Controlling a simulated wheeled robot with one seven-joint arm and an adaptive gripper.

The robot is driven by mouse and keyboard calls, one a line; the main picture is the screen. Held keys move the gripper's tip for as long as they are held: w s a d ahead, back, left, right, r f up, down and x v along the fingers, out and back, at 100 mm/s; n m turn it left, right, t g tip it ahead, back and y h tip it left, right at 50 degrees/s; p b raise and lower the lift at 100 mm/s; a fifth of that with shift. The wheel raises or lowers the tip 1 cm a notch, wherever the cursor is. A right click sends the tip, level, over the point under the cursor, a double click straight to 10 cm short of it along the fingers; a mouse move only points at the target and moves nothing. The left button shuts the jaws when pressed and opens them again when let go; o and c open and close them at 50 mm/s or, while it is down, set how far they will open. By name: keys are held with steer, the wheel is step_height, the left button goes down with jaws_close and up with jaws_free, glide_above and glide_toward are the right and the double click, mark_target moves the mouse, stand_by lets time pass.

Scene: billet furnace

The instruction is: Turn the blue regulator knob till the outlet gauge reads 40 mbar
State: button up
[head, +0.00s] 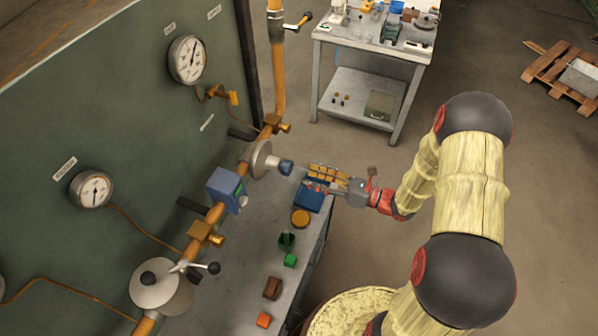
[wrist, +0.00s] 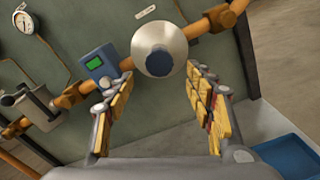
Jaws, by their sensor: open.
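The blue regulator knob (head: 286,167) sticks out of a round grey regulator body (head: 262,160) on the orange pipe. In the wrist view the knob (wrist: 159,63) faces me, centred ahead and between my open fingers. My gripper (head: 309,177) is open and empty, with yellow-padded fingers. Its tips are just in front of the knob, apparently not around it. Two white-faced gauges hang on the green panel, an upper one (head: 187,60) and a lower left one (head: 92,190). One gauge (wrist: 27,22) also shows in the wrist view. Their labels and readings are too small to read.
A blue box with a green display (head: 225,187) sits on the pipe beside the regulator. Below is a grey bench with a blue tray (head: 309,199) under my gripper and several small coloured blocks. A workbench (head: 368,50) stands at the back. Floor right of the grey bench is open.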

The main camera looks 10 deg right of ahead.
steer(key=shift+v, duration=2.1)
steer(key=s+a+f+n+g+h+b, duration=0.1)
steer(key=s+f+n+g+h+b, duration=0.15)
steer(key=s+n+g, duration=0.45)
steer(key=s+a+f+n+g+h+b, duration=0.1)
steer(key=s+n+g+h, duration=0.3)
steer(key=s+n, duration=0.55)
steer(key=s+d+r+n+t+h+b, duration=0.2)
steer(key=d+r+n+h+b, duration=0.4)
steer(key=n+h, duration=0.25)
steer(key=a+r+n+t+b, duration=0.4)
steer(key=r+b, duration=0.2)
steer(key=shift+n+t, duration=0.3)
